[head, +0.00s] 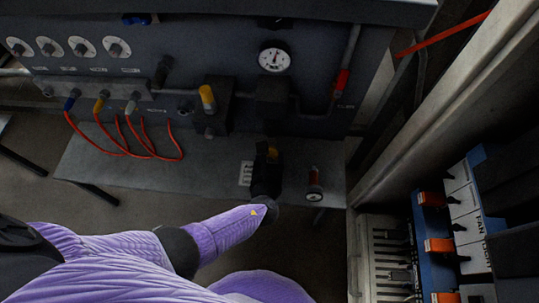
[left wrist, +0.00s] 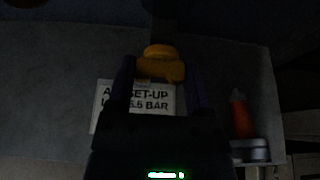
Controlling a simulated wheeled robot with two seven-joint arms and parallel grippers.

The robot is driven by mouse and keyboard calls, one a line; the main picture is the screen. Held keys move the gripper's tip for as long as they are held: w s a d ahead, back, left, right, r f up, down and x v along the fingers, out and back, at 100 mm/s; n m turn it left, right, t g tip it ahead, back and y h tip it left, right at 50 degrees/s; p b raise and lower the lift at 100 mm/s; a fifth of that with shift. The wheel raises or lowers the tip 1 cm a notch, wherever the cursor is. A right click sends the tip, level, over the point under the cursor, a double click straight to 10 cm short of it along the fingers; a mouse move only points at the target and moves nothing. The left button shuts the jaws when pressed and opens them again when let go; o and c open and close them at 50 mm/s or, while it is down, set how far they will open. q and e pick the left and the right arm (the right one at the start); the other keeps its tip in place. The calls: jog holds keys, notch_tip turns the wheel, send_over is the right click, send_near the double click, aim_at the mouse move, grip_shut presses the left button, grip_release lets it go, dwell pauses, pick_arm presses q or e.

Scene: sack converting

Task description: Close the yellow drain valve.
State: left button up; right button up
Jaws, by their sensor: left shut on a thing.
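A yellow valve handle (left wrist: 158,65) sits between the fingertips of my left gripper (left wrist: 160,78) in the left wrist view. The dark fingers are shut on it, one on each side. In the head view my left gripper (head: 266,168) is over the grey ledge below the panel, and only a small part of the yellow handle (head: 272,152) shows past it. The valve's body and pipe are hidden by the gripper and the dark, so I cannot tell whether the valve is open or closed. My right gripper is not in view.
Another yellow knob (head: 207,98) is on the panel, left of a pressure gauge (head: 274,57). A red-topped fitting (head: 314,180) stands close right of my left gripper. A white label (left wrist: 135,99) lies behind the fingers. Red hoses (head: 128,150) hang at left; orange-tabbed blue racks (head: 438,245) stand right.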

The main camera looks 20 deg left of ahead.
pick_arm(q)
jog(key=o, duration=1.3)
jog(key=p+v, duration=0.2)
jog(key=v, duration=0.1)
jog(key=shift+w+r, duration=0.15)
jog(key=shift+r, duration=0.2)
jog(key=p+v, duration=0.1)
jog(key=v, duration=0.1)
jog(key=p+v, duration=0.1)
jog(key=v, duration=0.1)
jog(key=p+v, duration=0.1)
jog(key=v, duration=0.2)
jog(key=shift+f, duration=0.4)
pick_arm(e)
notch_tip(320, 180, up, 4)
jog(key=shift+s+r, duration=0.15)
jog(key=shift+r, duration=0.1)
